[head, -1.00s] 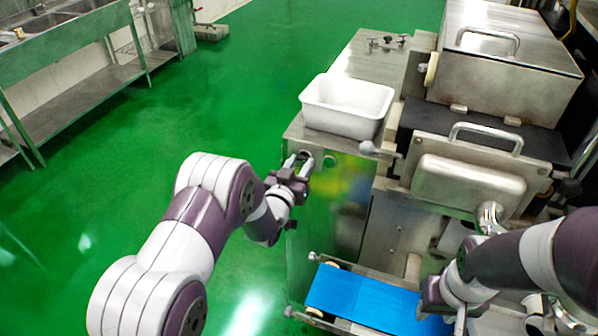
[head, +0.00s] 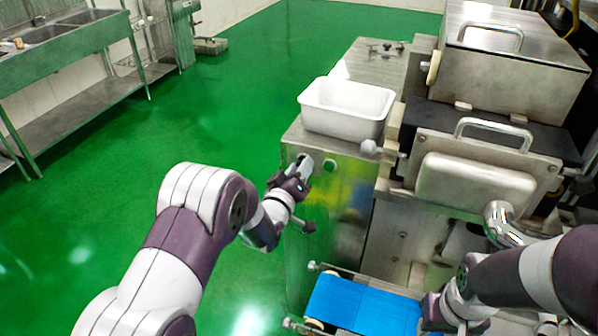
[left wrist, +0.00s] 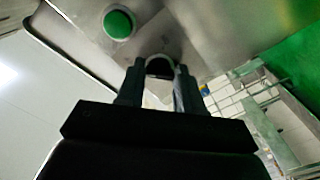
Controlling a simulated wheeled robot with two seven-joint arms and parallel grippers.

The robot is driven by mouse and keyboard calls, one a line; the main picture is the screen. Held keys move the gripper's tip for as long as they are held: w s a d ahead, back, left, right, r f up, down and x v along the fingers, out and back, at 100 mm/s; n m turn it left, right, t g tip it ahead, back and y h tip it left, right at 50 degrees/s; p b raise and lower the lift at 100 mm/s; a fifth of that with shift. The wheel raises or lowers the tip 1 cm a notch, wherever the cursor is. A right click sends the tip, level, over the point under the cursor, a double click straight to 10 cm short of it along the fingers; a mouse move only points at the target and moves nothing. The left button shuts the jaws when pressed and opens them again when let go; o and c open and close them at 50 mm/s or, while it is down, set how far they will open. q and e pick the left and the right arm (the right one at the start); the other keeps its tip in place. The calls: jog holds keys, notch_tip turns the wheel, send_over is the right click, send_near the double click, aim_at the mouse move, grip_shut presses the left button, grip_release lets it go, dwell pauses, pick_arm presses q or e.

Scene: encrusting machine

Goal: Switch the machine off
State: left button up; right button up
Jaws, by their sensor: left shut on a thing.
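The encrusting machine (head: 335,215) is a steel cabinet with a front panel. My left gripper (head: 304,166) is at the upper left of that panel, shut on a small dark switch knob. In the left wrist view the switch knob (left wrist: 159,67) sits between the fingertips, partly hidden by them. A green round button (left wrist: 118,24) is beside it on the panel; the gripper does not touch it. The button also shows in the head view (head: 330,165). My right gripper (head: 443,311) is low, beside the blue conveyor belt; its fingers cannot be made out.
A white bin (head: 345,120) stands on the machine top above the panel. The blue belt (head: 362,305) juts out low in front. A steel sink table (head: 75,45) stands far left, with open green floor between it and the machine.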

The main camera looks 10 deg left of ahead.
dwell(0.4)
pick_arm(q)
jog(key=o, duration=1)
jog(key=shift+w, duration=0.1)
jog(key=shift+o, duration=0.2)
jog(key=s+a+b, duration=0.2)
jog(key=s, duration=1)
jog(key=shift+s+a, duration=0.2)
jog(key=shift+s, duration=0.05)
jog(key=shift+f, duration=0.1)
